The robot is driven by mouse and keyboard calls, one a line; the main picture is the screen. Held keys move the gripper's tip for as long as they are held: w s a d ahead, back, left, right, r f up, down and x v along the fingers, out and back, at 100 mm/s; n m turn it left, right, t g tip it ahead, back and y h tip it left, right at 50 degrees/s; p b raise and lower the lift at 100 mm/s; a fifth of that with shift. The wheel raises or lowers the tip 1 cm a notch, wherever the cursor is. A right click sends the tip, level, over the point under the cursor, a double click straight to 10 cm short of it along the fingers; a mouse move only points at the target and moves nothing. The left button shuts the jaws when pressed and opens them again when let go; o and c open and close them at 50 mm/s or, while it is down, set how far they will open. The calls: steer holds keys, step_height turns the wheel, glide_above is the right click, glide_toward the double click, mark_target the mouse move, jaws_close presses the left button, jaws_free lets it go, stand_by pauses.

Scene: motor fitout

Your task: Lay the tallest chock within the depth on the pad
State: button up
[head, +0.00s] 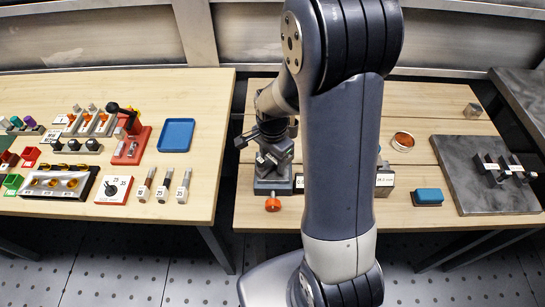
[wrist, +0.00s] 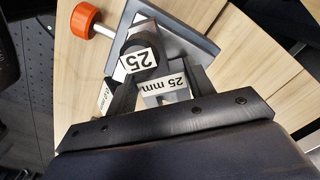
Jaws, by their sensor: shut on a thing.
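My gripper (head: 268,148) is over the grey stand (head: 272,187) on the right table. In the wrist view its black fingers (wrist: 163,78) are shut on a grey chock (wrist: 172,97) labelled "25 mm". The stand's grey base (wrist: 185,42) lies behind the chock. Whether the chock touches the stand is hard to tell. Part of a small "mm" label (wrist: 105,98) shows beside the left finger. I cannot tell for certain which surface is the pad. My arm hides the middle of the right table.
An orange knob (head: 272,204) sticks out at the stand's front. A block with a "mm" label (head: 385,180), a blue block (head: 428,196) and a dark plate (head: 470,190) lie to the right. The left table holds a blue tray (head: 177,135) and several numbered pieces.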

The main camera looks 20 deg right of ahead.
mark_target(273, 160)
steer(key=shift+f, duration=0.25)
steer(key=o, duration=1.6)
steer(key=shift+o, duration=0.2)
step_height(273, 160, up, 11)
steer(key=shift+b, duration=0.3)
